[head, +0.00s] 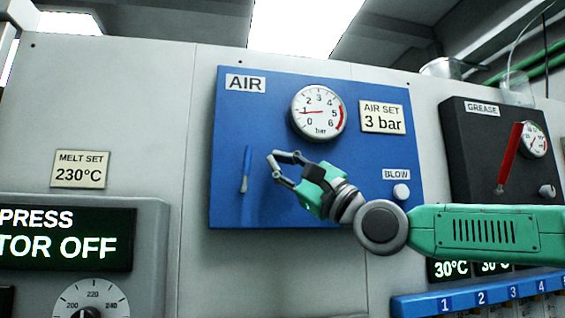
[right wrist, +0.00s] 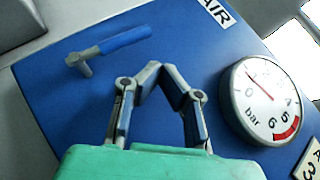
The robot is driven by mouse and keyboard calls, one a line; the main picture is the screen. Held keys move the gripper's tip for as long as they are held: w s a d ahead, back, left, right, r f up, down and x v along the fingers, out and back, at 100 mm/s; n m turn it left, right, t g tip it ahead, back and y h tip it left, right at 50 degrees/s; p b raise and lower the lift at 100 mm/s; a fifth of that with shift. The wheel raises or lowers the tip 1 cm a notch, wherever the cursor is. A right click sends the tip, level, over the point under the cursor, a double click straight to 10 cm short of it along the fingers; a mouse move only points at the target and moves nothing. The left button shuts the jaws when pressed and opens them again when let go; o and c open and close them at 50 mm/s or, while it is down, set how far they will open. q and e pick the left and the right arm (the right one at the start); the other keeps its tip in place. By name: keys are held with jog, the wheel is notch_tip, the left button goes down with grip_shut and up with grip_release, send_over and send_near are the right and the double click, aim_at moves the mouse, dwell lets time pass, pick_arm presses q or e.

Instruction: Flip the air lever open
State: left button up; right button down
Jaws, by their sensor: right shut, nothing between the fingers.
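The air lever (head: 247,162) has a blue handle that stands nearly upright on a grey pivot, at the left of the blue AIR panel (head: 230,130). The lever also shows in the right wrist view (right wrist: 124,43), at the upper left. My right gripper (head: 271,158) is shut and empty, just right of the lever in the head view, with a gap between them. Its fingertips (right wrist: 156,70) meet in the right wrist view, apart from the handle. My left gripper is not in view.
A pressure gauge (head: 318,112) on the panel has its needle near 1. A sign (head: 383,118) reads AIR SET 3 bar. A BLOW knob (head: 401,191) is at lower right. A black GREASE panel (head: 470,160) with a red lever (head: 511,157) stands further right.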

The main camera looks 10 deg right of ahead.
aim_at(260, 156)
jog(key=a, duration=0.3)
jog(key=shift+a+r, duration=0.15)
jog(key=shift+r, duration=0.2)
jog(key=shift+s+a, duration=0.15)
jog(key=shift+a, duration=0.15)
jog(key=shift+d, duration=0.5)
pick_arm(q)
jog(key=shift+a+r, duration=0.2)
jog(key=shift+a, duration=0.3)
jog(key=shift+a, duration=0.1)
pick_arm(e)
jog(key=shift+a, duration=0.25)
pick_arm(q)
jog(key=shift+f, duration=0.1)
pick_arm(e)
jog(key=shift+r, duration=0.1)
